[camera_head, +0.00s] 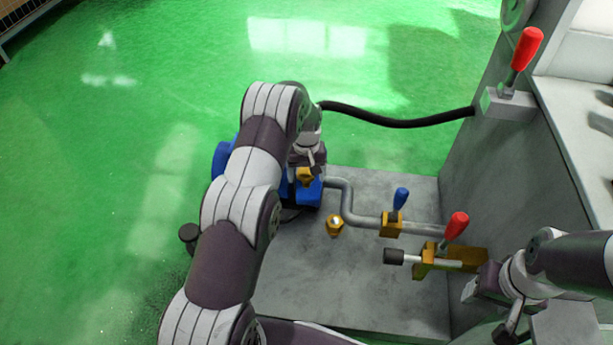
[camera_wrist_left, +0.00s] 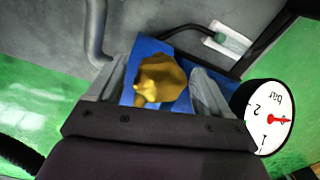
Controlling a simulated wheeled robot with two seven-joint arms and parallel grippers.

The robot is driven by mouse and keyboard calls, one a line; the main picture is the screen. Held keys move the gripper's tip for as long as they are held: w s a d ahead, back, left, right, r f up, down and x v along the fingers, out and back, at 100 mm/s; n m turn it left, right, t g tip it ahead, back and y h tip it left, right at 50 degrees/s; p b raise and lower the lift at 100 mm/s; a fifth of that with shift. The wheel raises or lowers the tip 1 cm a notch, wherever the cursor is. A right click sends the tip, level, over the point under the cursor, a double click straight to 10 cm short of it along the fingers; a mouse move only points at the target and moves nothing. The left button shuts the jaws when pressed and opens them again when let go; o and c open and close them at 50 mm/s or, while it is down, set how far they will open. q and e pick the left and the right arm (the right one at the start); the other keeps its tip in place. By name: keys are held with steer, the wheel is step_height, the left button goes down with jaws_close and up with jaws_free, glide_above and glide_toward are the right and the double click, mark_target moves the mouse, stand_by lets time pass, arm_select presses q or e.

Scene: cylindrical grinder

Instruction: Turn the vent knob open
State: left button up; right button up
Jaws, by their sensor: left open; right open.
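The brass-yellow knob, which I take to be the vent knob (camera_wrist_left: 160,80), sits in front of a blue body (camera_wrist_left: 150,52) in the left wrist view. My left gripper (camera_wrist_left: 161,70) is open, with one grey finger on each side of the knob. Whether the fingers touch it I cannot tell. In the head view the left gripper (camera_head: 309,163) is at the blue unit (camera_head: 222,158), and the knob (camera_head: 304,175) shows just below it. My right gripper (camera_head: 492,297) is open and empty at the lower right, beside the brass valve block (camera_head: 465,257).
A pressure gauge (camera_wrist_left: 270,117) stands right of the left gripper. A grey pipe (camera_head: 348,205) carries a blue-handled valve (camera_head: 400,198); a red-handled valve (camera_head: 456,226) is nearby. A black hose (camera_head: 400,122) runs to the grey machine (camera_head: 475,175). A brass fitting (camera_head: 334,224) stands on the plate.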

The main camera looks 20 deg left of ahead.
arm_select(q)
steer(key=c, duration=1)
steer(key=shift+r, duration=0.1)
